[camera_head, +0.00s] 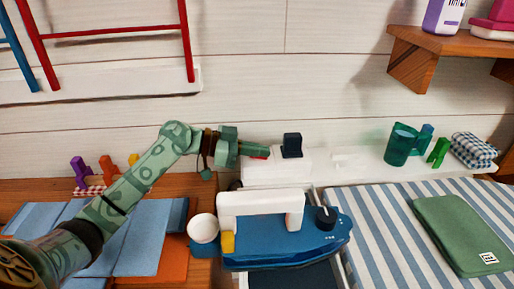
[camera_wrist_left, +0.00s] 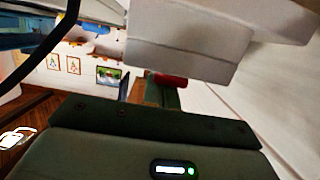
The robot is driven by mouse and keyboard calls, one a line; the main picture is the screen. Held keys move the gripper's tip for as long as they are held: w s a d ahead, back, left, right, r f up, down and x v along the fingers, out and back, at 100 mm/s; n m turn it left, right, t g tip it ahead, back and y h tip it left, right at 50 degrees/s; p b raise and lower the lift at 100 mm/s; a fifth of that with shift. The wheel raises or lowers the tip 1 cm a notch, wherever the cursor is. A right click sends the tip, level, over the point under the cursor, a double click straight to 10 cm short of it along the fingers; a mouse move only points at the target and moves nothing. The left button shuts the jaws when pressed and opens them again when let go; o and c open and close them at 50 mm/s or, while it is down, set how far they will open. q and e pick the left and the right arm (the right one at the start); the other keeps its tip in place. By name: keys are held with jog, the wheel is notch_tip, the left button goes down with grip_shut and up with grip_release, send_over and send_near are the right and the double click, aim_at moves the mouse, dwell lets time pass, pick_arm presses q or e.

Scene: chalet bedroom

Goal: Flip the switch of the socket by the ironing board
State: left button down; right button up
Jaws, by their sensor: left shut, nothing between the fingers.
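The socket (camera_head: 277,170) is a white block on the ledge along the wall, behind the iron. A black plug (camera_head: 292,145) stands in its top. Its red switch (camera_head: 259,157) shows partly from under my left gripper (camera_head: 262,150). My left gripper is shut and empty, its tip just over or against the switch; I cannot tell whether they touch. In the left wrist view the red switch (camera_wrist_left: 168,80) shows beneath the white socket body (camera_wrist_left: 185,40), close to the dark gripper (camera_wrist_left: 158,100). The switch's position is unclear. My right gripper is not in view.
The blue iron (camera_head: 285,245) with a white handle stands in front of the socket. The striped ironing board (camera_head: 375,240) carries a folded green cloth (camera_head: 462,235). A green cup (camera_head: 400,146) stands on the ledge at right. A wooden shelf (camera_head: 455,42) juts out above.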

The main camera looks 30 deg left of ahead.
pick_arm(q)
jog(key=shift+r, duration=0.1)
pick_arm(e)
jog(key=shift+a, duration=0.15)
pick_arm(q)
jog(key=shift+a, duration=0.15)
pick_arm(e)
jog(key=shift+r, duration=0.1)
pick_arm(q)
jog(key=shift+s+a+r, duration=0.1)
jog(key=shift+s+a, duration=0.15)
jog(key=p+v, duration=0.3)
jog(key=v, duration=1.2)
jog(key=shift+a, duration=0.25)
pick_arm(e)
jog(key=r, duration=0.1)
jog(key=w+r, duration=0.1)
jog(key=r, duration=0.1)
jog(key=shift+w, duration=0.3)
pick_arm(q)
jog(key=shift+s+r, duration=0.1)
